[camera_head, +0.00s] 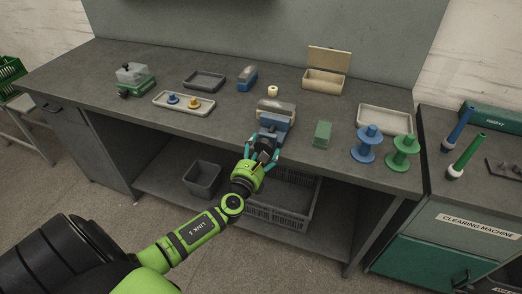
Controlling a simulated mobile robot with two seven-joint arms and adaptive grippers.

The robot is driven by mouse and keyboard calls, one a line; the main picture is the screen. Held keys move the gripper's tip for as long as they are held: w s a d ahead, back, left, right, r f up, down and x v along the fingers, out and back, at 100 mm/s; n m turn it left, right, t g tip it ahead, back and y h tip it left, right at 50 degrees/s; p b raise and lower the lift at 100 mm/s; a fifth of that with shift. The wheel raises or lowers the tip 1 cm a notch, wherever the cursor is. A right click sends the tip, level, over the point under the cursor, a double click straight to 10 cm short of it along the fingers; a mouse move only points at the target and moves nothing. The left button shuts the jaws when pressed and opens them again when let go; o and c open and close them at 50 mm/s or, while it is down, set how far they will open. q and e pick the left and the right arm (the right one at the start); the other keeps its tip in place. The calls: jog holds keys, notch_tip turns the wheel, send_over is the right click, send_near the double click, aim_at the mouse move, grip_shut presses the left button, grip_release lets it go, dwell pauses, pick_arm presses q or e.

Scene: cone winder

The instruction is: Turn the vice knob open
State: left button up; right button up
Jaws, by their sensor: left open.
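A blue vice (273,122) with a grey upper part (277,106) stands near the front edge of the bench, at the middle. My left gripper (262,152), with teal fingers, is directly in front of the vice at the bench edge. Its fingers are spread open around a dark part at the front of the vice, which looks like the knob. I cannot tell whether the fingers touch it, as the gripper partly hides it. My right gripper is not in view.
On the grey bench (330,165) stand a green device (136,82), a tray with small spools (203,112), a green block (322,134), a blue spool (367,146) and a green spool (403,154). A crate (295,214) is on the shelf below.

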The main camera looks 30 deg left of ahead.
pick_arm(q)
jog(key=c, duration=1.1)
